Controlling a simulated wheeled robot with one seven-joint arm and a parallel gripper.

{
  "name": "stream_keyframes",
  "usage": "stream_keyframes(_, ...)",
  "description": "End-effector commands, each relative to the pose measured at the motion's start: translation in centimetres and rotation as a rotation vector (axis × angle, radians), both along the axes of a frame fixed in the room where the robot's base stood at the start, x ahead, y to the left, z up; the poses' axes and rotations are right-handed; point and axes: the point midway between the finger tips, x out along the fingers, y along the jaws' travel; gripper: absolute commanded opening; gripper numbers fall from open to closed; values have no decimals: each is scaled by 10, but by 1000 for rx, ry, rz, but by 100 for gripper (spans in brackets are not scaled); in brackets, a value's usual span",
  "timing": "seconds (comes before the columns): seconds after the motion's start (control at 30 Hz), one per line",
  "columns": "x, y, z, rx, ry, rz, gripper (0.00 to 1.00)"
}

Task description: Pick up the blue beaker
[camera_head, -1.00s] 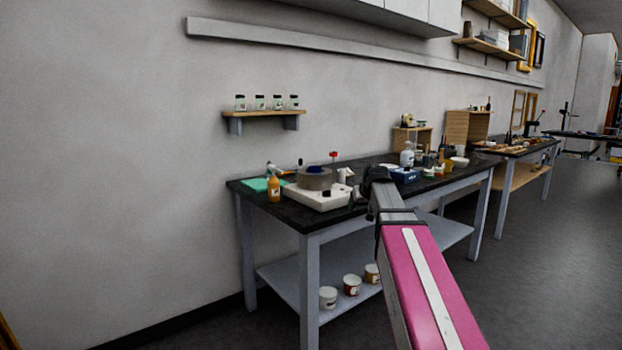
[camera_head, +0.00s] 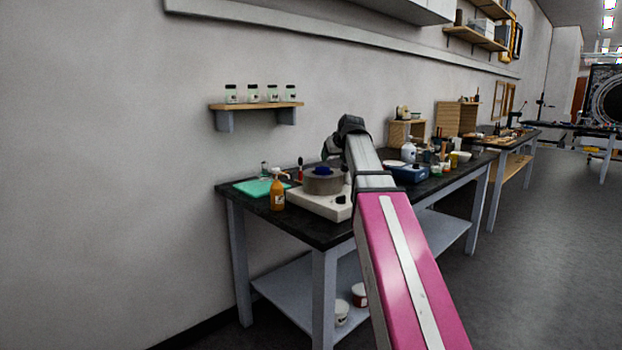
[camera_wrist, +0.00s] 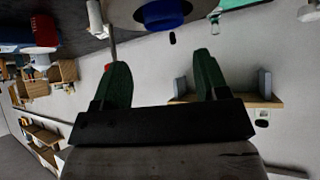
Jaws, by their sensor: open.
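The blue beaker (camera_head: 324,170) shows only as a small blue shape at the top of a round grey vessel (camera_head: 323,184) on a white hotplate-like unit (camera_head: 317,203). In the wrist view, which is upside down, the blue beaker (camera_wrist: 166,18) sits at the top edge, beyond the fingers and partly cut off. My gripper (camera_wrist: 161,60) is open, with nothing between its two green fingers. In the head view, my gripper (camera_head: 330,150) is small and partly hidden by my wrist, above the bench near the vessel.
The dark bench (camera_head: 300,231) also holds an orange bottle (camera_head: 277,192), a green mat (camera_head: 254,187), a blue box (camera_head: 409,173) and a white bottle (camera_head: 408,152). A wall shelf with several jars (camera_head: 256,106) is behind. Grey floor lies open at right.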

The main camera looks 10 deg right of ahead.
Motion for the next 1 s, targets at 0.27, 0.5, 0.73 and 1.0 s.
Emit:
stream_keyframes(0.27,10,2,-6,0,-1,1,67)
stream_keyframes(0.5,35,8,-30,0,-1,1,67)
stream_keyframes(0.73,45,11,-41,0,-2,1,67)
stream_keyframes(1.0,71,18,-65,1,-1,1,67)
